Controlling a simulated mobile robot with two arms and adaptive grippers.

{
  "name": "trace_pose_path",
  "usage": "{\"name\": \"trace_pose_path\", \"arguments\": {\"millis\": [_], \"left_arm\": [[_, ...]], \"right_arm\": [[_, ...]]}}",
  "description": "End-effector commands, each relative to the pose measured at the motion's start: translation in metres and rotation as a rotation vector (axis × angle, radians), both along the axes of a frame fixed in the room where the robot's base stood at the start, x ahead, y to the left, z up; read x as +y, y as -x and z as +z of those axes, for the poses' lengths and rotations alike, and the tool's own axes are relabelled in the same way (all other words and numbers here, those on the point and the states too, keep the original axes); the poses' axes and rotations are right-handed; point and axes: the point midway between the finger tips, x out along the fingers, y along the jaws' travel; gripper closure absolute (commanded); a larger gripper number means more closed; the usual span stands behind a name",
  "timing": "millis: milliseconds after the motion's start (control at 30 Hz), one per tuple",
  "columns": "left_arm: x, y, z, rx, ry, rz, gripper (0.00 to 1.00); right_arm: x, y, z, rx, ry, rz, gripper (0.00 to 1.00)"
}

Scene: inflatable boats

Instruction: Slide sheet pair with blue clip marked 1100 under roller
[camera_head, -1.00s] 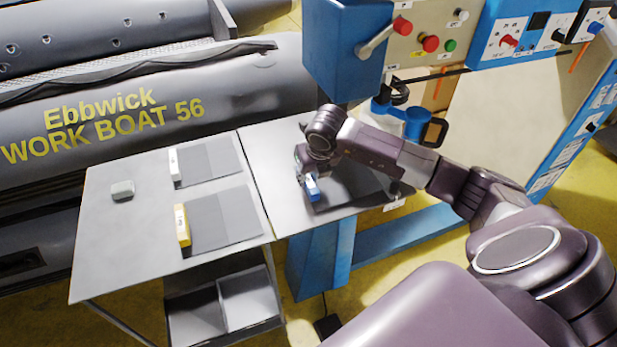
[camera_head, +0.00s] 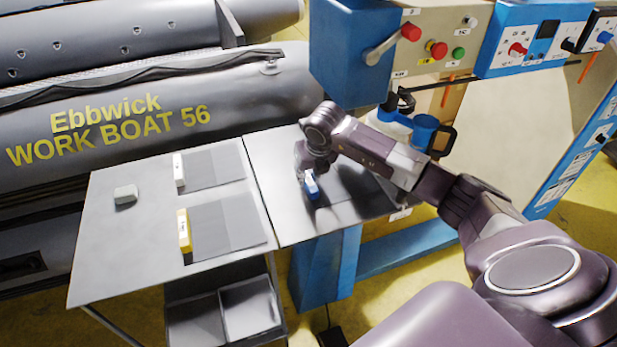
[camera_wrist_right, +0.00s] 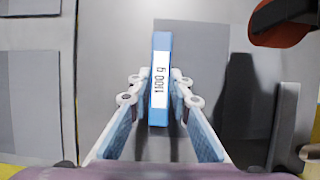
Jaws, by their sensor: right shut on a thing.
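The blue clip (camera_head: 311,187) lies on the grey plate beside the blue machine. In the right wrist view the blue clip (camera_wrist_right: 160,75) carries a white label reading 1100. My right gripper (camera_wrist_right: 155,108) is shut on the clip, one finger on each side. The grey sheet pair (camera_wrist_right: 215,75) extends from the clip to the right in the wrist view; in the head view my arm hides much of it. The roller is not clearly visible; an orange-red rounded part (camera_wrist_right: 280,25) shows at the wrist view's top right. My left gripper is out of view.
The machine's control panel (camera_head: 440,40) stands behind my right arm. A grey inflatable boat lies behind.

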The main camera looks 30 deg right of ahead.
Motion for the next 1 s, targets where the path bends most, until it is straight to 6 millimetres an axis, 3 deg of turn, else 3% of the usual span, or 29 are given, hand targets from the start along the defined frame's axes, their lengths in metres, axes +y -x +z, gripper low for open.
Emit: {"name": "trace_pose_path", "arguments": {"millis": [200, 233, 400, 767, 1000], "left_arm": [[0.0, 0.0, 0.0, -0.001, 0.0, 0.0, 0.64], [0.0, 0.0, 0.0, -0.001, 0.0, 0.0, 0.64], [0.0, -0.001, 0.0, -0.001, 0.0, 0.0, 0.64], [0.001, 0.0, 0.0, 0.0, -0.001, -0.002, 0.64], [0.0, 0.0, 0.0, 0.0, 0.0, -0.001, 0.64]], "right_arm": [[0.0, 0.0, 0.001, -0.001, 0.0, 0.0, 1.0], [0.0, 0.0, 0.001, -0.001, 0.0, 0.0, 0.79], [0.0, 0.0, 0.001, -0.001, 0.0, 0.0, 0.61], [0.001, 0.002, 0.006, -0.002, 0.0, 0.001, 0.61], [0.004, 0.017, 0.047, -0.005, 0.001, 0.002, 0.61]]}}
